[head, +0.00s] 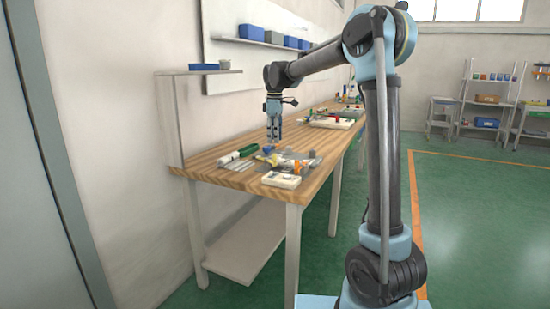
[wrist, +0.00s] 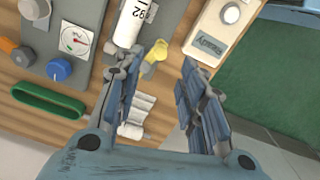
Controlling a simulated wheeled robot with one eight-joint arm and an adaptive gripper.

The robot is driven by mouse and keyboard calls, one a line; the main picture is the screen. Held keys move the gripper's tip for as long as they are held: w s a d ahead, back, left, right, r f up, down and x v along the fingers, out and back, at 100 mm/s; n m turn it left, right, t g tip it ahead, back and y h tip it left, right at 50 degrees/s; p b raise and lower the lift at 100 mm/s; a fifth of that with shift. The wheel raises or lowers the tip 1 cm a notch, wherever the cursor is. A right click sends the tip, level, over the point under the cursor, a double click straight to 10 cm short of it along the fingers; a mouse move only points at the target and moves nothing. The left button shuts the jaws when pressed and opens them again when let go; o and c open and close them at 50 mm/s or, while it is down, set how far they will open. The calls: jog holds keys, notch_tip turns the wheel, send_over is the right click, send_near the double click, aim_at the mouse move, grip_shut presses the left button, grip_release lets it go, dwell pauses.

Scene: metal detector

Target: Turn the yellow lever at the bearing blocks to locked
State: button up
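The yellow lever (wrist: 154,56) shows in the wrist view, just beyond my left finger, beside the lower end of a white cylinder (wrist: 130,22) with dark markings. White ribbed pieces (wrist: 138,112), perhaps the bearing blocks, lie partly behind my left finger. My gripper (wrist: 165,75) is open, with its fingers wide apart and nothing between them. In the head view my gripper (head: 274,137) points down above the crowded front part of the bench. The lever is too small to make out surely there. I cannot tell whether a finger touches it.
In the wrist view, a green handle (wrist: 48,99), a blue knob (wrist: 60,69) and a gauge (wrist: 75,40) lie left. A white box marked "Safety" (wrist: 208,45) stands right of the fingers. The wooden bench (head: 215,160) runs along the wall; its near left corner is bare.

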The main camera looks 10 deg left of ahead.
aim_at(275, 155)
notch_tip(275, 155, down, 9)
jog(key=shift+r, duration=0.1)
dwell(0.3)
grip_shut()
